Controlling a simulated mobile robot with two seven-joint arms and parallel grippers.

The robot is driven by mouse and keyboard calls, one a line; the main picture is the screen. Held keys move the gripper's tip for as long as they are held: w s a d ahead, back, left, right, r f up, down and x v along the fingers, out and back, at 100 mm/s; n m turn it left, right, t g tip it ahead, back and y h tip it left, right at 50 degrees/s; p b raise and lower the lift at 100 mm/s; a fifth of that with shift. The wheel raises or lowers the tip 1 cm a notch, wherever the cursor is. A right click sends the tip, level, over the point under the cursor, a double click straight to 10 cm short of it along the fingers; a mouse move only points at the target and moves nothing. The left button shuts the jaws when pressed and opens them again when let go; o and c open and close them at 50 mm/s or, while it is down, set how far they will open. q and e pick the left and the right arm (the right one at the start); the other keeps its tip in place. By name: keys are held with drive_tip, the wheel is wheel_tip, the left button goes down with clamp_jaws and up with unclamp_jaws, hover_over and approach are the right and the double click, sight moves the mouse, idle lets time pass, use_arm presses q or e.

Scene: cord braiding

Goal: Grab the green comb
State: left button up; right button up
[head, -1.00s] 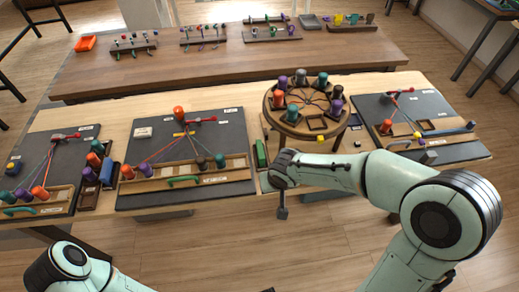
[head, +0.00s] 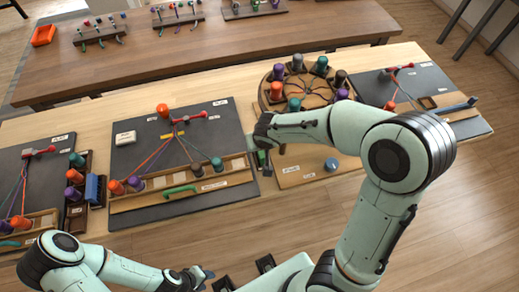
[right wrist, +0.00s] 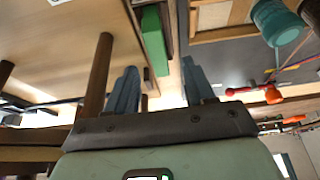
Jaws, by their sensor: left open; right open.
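A green, handle-shaped piece (head: 180,190), which looks like the green comb, lies on the wooden strip at the front of the middle dark board in the head view. A green block (head: 262,158) stands at that board's right edge, partly hidden by my right arm; it also shows in the right wrist view (right wrist: 155,40). My right gripper (right wrist: 160,88) is open with nothing between its fingers, close to the green block and right of the handle-shaped piece. My left gripper (head: 207,274) is open and low in the head view, in front of the table.
The middle board (head: 130,160) carries cords, a white block (head: 125,138) and several weighted bobbins. A round braiding stand (head: 266,97) is behind my right gripper. A blue block (head: 95,188) stands left of the middle board. Another table (head: 180,60) is behind.

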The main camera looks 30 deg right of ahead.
drive_tip(key=shift+w+d+f, duration=0.1)
drive_tip(key=shift+w+f, duration=0.25)
drive_tip(key=shift+f, duration=0.25)
drive_tip(key=x, duration=0.5)
drive_tip(key=shift+d, duration=0.1)
drive_tip(key=shift+s, duration=0.1)
clamp_jaws()
